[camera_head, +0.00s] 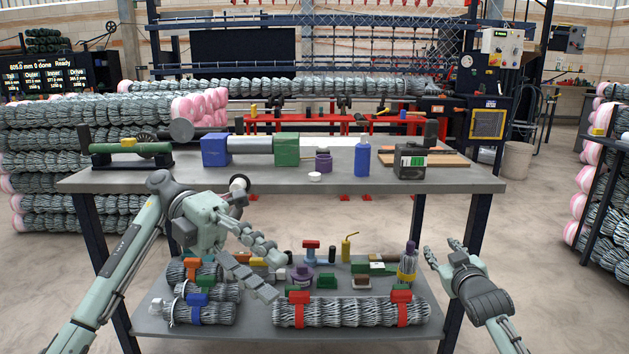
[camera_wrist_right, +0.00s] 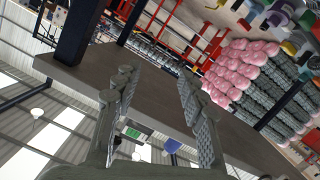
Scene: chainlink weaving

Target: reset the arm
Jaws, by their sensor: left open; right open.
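My left gripper (camera_head: 262,262) is in front of the workbench's front edge in the head view. Its fingers are spread and empty, and they hang over the lower shelf. My right gripper (camera_head: 446,256) is at the right end of the bench, below the tabletop and beside the lower shelf. Its fingers also show in the right wrist view (camera_wrist_right: 158,112), spread apart with nothing between them. The workbench (camera_head: 350,181) stands before me with tools on its top. Bundles of wire coils (camera_head: 350,313) with red clamps lie on its lower shelf (camera_head: 255,337).
On the tabletop stand a blue bottle (camera_head: 362,158), a blue and green roller (camera_head: 250,150) and a dark box (camera_head: 411,161). Stacked wire rolls (camera_head: 85,112) fill the left. A rack of rolls (camera_head: 606,190) stands at the right. The floor between is clear.

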